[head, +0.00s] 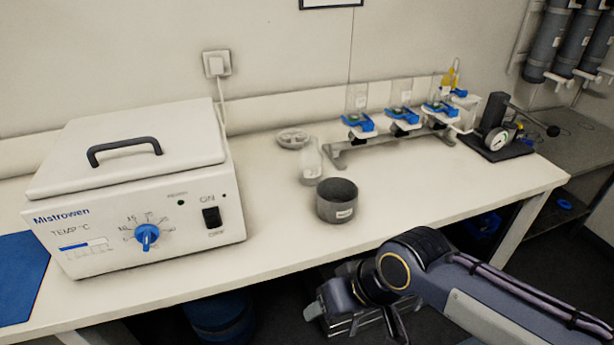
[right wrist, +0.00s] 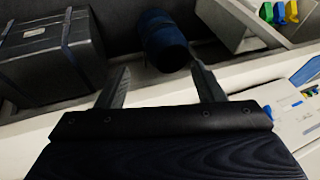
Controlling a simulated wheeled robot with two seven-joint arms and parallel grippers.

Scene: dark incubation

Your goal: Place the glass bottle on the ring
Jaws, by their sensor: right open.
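A clear glass bottle (head: 311,163) stands upright on the white bench, behind a dark grey open-topped cylinder (head: 337,203) with a white label. A pale, flat round piece (head: 293,138) lies behind the bottle. I cannot tell for sure which of these round things is the ring. My right arm comes in from the lower right, in front of the bench, with its hand low and below the bench edge. In the right wrist view my right gripper (right wrist: 164,88) is open, with nothing between its fingers. The bottle is not seen there. My left gripper is not in view.
A white Mistrowen heating box (head: 140,190) fills the left of the bench. A rack with blue clamps (head: 400,120) and a gauge device (head: 495,138) stand at the right. A dark blue bin (head: 220,315) is under the bench. The bench front right of the cylinder is clear.

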